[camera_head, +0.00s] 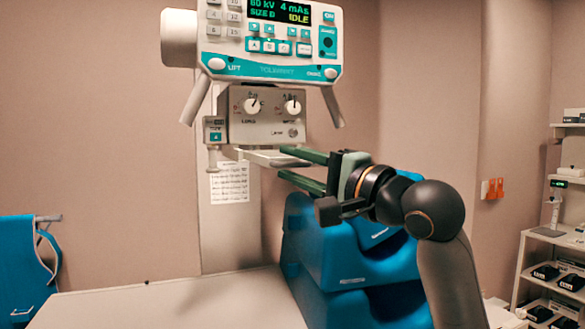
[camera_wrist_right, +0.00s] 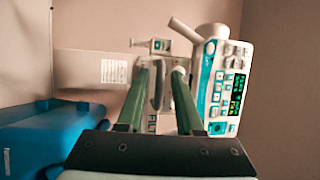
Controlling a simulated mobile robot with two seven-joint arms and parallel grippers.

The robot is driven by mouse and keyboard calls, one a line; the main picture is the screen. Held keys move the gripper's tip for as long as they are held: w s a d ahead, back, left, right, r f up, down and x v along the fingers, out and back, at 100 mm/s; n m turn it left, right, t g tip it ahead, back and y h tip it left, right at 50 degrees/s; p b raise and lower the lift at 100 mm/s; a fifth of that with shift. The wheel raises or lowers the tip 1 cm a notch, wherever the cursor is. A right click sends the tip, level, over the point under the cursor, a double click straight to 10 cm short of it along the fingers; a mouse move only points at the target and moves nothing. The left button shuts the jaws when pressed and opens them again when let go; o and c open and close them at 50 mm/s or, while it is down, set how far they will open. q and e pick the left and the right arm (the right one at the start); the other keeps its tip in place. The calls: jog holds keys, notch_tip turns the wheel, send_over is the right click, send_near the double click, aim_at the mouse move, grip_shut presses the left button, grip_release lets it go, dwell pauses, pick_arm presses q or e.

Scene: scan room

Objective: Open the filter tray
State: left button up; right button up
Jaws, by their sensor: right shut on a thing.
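The filter tray (camera_head: 262,157) is a pale, thin slab below the white collimator box (camera_head: 262,118) of the X-ray head. It juts to the right, and a dark grey handle (camera_head: 290,163) is at its end. My right gripper (camera_head: 282,163), with two green fingers, reaches in from the right and is shut on this handle. In the right wrist view, the grey handle (camera_wrist_right: 158,88) stands between the green fingers of my right gripper (camera_wrist_right: 162,80). Letters on the tray's face are partly hidden by the gripper. My left gripper is not in view.
The control panel (camera_head: 268,70) with a lit display hangs above the box, with two slanted handles. A blue padded piece (camera_head: 345,275) stands below my right arm. A pale table top (camera_head: 170,305) lies in front. Shelves (camera_head: 545,255) stand at far right.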

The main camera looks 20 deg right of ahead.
jog(key=shift+o, duration=1.1)
jog(key=shift+s+r, duration=0.15)
jog(key=shift+r, duration=0.05)
jog(key=shift+d, duration=0.1)
jog(key=shift+f, duration=0.2)
jog(key=shift+s+f, duration=0.1)
pick_arm(q)
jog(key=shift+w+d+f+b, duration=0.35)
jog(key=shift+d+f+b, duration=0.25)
jog(key=shift+b, duration=0.55)
pick_arm(e)
jog(key=v, duration=1.2)
jog(key=shift+s, duration=0.1)
